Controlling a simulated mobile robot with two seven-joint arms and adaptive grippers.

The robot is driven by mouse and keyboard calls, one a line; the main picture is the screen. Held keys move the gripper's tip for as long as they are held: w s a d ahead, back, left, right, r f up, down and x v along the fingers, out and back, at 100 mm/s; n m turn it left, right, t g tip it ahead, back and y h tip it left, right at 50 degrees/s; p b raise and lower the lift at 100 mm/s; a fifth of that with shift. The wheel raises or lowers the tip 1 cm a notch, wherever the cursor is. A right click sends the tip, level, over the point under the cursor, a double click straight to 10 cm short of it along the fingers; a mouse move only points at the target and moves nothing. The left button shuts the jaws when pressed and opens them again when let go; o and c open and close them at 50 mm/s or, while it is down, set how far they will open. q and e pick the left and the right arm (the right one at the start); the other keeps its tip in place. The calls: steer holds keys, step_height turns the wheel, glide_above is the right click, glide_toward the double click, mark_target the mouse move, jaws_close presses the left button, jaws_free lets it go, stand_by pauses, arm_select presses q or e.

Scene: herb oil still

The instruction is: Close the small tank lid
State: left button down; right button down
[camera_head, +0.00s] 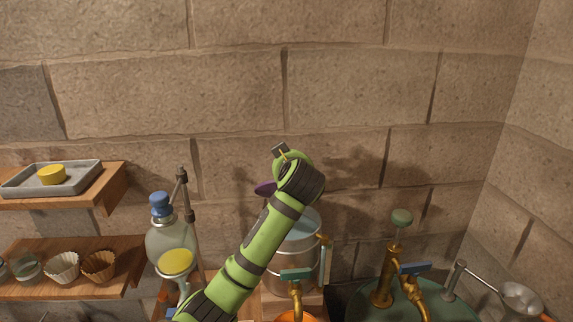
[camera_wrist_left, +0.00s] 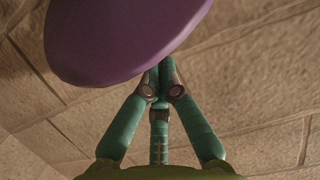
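The small tank (camera_head: 292,262) looks like a silvery metal cylinder behind my green arm, which hides part of it. A purple rounded piece (camera_head: 265,188), perhaps its lid or lid knob, shows above the tank's left side beside my wrist. In the left wrist view a large purple disc (camera_wrist_left: 125,35) fills the upper left, close to the camera. My left gripper (camera_wrist_left: 164,72) has its teal fingers drawn together behind the disc's lower edge; their tips are partly hidden. It also shows small above the tank in the head view (camera_head: 280,150). Contact with the disc cannot be told.
A glass flask (camera_head: 170,240) with a blue stopper stands left of my arm. Brass taps (camera_head: 385,280) and a green vessel (camera_head: 415,308) are at the right. Wooden shelves (camera_head: 115,190) hold a tray and cups at the left. A stone wall (camera_head: 350,90) is close behind.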

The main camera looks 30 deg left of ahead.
arm_select(q)
steer(key=s+d+f+t+y+b, duration=0.1)
steer(key=s+f+b, duration=0.1)
steer(key=b, duration=0.5)
steer(key=s+d+f+t+y+b, duration=0.1)
steer(key=s+d+f+t+b, duration=0.1)
steer(key=f+b, duration=0.2)
steer(key=s+d+f+t+y+b, duration=0.2)
steer(key=f+b, duration=0.2)
steer(key=b, duration=0.6)
steer(key=shift+s+f, duration=0.1)
steer(key=shift+s, duration=0.15)
steer(key=shift+s+d+f+b, duration=0.2)
steer(key=shift+f+b, duration=0.35)
steer(key=shift+b, duration=0.45)
steer(key=shift+a, duration=0.1)
